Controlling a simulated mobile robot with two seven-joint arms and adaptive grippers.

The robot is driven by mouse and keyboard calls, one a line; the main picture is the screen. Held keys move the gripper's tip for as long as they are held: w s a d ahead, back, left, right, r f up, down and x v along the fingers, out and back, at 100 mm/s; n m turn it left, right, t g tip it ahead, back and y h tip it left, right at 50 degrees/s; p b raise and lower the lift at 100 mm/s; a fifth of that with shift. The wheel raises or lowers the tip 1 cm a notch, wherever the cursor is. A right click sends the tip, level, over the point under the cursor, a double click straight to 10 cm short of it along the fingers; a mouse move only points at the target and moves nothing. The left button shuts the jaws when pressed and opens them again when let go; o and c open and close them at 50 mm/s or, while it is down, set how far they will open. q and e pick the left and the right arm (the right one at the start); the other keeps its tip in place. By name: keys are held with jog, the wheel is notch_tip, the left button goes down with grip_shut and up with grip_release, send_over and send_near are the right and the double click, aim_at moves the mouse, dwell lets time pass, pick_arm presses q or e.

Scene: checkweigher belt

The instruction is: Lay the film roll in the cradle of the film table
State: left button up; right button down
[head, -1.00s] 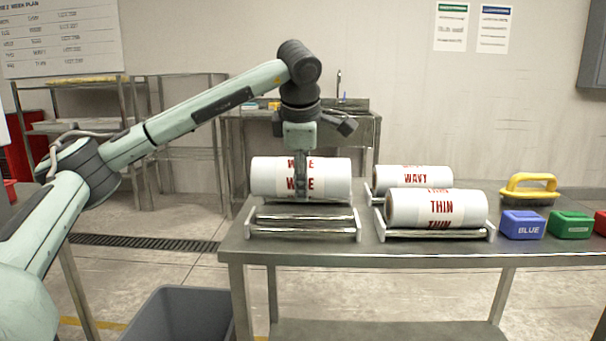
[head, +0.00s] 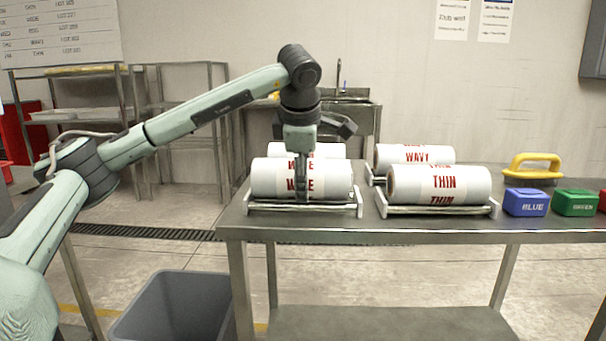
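A white film roll (head: 332,178) with red lettering, partly covered by my finger, lies level at the front left cradle (head: 352,208) of the steel film table (head: 330,231). It appears down between the cradle's rails; the exact contact underneath is hidden. My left gripper (head: 303,190) reaches down over the roll's middle, one finger against its front face. The other finger is hidden behind the roll. The gripper appears shut on the roll. My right gripper is out of view.
Another white roll (head: 330,150) sits directly behind. A THIN roll (head: 470,185) and a WAVY roll (head: 390,155) lie in cradles to the right. Blue (head: 526,202) and green (head: 575,203) boxes and a yellow-handled tool (head: 535,164) stand further right. A grey bin (head: 175,305) is on the floor.

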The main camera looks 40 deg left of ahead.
pick_arm(q)
jog(key=shift+f, duration=0.1)
dwell(0.3)
jog(key=o, duration=1.6)
jog(key=shift+o, duration=0.9)
jog(key=shift+f, duration=0.1)
jog(key=v, duration=1.2)
